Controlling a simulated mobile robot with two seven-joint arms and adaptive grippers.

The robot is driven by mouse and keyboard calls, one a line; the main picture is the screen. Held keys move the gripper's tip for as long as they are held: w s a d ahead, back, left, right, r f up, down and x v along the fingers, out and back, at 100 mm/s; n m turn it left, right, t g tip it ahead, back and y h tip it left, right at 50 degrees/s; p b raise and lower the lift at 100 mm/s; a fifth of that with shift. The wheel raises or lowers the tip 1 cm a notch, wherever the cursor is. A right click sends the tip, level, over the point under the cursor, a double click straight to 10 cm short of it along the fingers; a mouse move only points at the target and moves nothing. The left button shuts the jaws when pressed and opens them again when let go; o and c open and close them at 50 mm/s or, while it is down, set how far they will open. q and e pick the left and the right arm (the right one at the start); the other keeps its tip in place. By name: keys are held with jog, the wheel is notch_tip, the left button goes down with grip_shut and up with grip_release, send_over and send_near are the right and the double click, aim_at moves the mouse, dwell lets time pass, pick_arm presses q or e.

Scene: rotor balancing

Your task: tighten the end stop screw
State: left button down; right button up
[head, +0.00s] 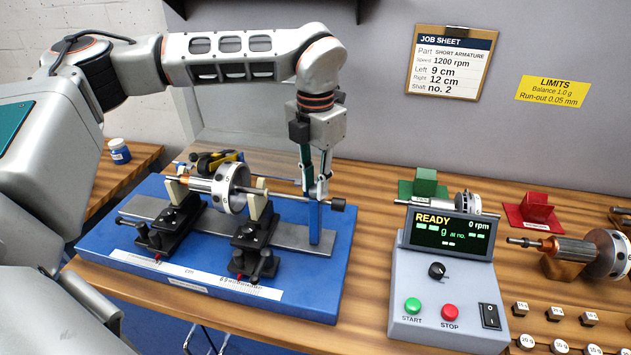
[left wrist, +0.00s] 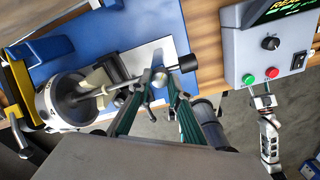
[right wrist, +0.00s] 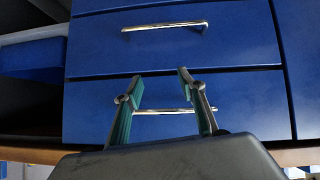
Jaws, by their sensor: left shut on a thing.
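The end stop (head: 315,224) is a blue upright post at the right end of the blue base, with a black knob (head: 338,204) sticking out to its right. The black knob also shows in the left wrist view (left wrist: 187,63). My left gripper (head: 316,192) points down over the top of the post. Its fingers are shut on the end stop screw, whose rounded silver head (left wrist: 160,77) shows at the fingertips. The fingers partly hide the screw and the post's top. My right gripper (right wrist: 160,88) is open and empty, in front of blue drawers.
A rotor (head: 231,187) lies across two black supports (head: 178,222) left of the end stop. The grey control box (head: 445,290) reads READY, 0 rpm. Green (head: 424,184) and red (head: 537,210) stands, another rotor (head: 577,250) and small weights are to the right.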

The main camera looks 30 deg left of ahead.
aim_at(315, 189)
pick_arm(q)
jog(key=m, duration=0.4)
jog(key=shift+m, duration=0.3)
jog(key=m, duration=0.4)
jog(key=shift+m, duration=0.4)
jog(key=c, duration=1.8)
grip_release()
jog(key=shift+c, duration=0.2)
notch_tip(315, 189, up, 12)
